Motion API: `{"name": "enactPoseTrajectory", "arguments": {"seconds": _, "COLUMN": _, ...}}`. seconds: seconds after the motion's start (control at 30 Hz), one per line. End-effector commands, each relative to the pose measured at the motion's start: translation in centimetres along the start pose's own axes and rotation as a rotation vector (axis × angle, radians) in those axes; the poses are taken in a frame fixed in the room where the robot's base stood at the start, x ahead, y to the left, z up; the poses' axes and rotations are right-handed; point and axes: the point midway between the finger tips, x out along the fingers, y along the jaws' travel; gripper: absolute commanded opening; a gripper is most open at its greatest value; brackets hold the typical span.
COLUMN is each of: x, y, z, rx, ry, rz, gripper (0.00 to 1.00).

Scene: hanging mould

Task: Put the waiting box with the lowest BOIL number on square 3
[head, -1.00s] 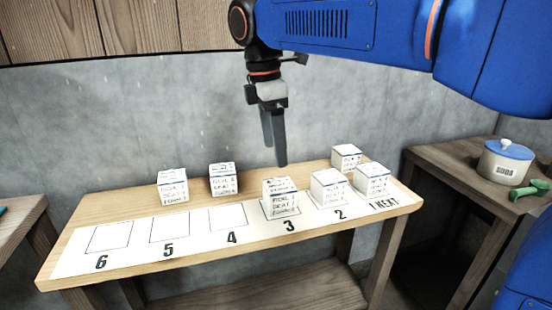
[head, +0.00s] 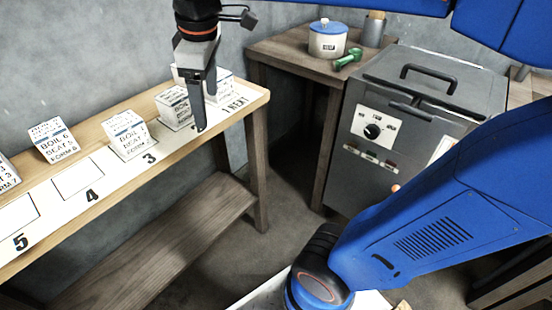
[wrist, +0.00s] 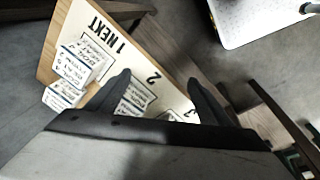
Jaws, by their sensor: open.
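A white box (head: 125,135) with a BOIL, SEAT and FORM label stands on square 3; its digits are unclear. Behind the squares stand a box (head: 50,140) that seems to read BOIL 6, and a box (head: 5,172) cut by the left edge. A box (head: 174,106) stands on square 2 and another (head: 219,86) on square 1, with one more (head: 182,72) partly hidden behind my gripper. My gripper (head: 203,128) points down, open and empty, by square 2. In the wrist view the square 2 box (wrist: 136,96) shows between the fingers; I cannot tell the height gap.
The wooden table (head: 95,118) carries a white numbered strip; squares 4 and 5 are empty. To the right are a side table (head: 285,50) with a blue-lidded jar (head: 328,40) and a green tool (head: 348,58), and a grey machine (head: 420,110).

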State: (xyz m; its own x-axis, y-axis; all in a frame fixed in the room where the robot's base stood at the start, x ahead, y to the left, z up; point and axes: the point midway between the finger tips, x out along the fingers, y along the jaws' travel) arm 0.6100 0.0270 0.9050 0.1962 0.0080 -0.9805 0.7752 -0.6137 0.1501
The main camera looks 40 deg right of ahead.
Motion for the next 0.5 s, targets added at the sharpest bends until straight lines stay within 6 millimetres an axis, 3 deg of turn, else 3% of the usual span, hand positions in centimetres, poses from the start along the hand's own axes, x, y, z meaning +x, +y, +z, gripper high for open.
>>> {"name": "enactPoseTrajectory", "arguments": {"seconds": 0.03, "x": 0.8, "y": -0.3, "z": 2.1, "rx": 0.081, "ry": 0.015, "rz": 0.012, "gripper": 0.73}}
{"name": "enactPoseTrajectory", "arguments": {"seconds": 0.3, "x": 6.2, "y": -2.6, "z": 10.8, "rx": 0.530, "ry": 0.108, "rz": 0.067, "gripper": 0.73}}
{"name": "enactPoseTrajectory", "arguments": {"seconds": 0.5, "x": 9.9, "y": -4.6, "z": 15.1, "rx": 0.790, "ry": 0.168, "rz": 0.095, "gripper": 0.73}}
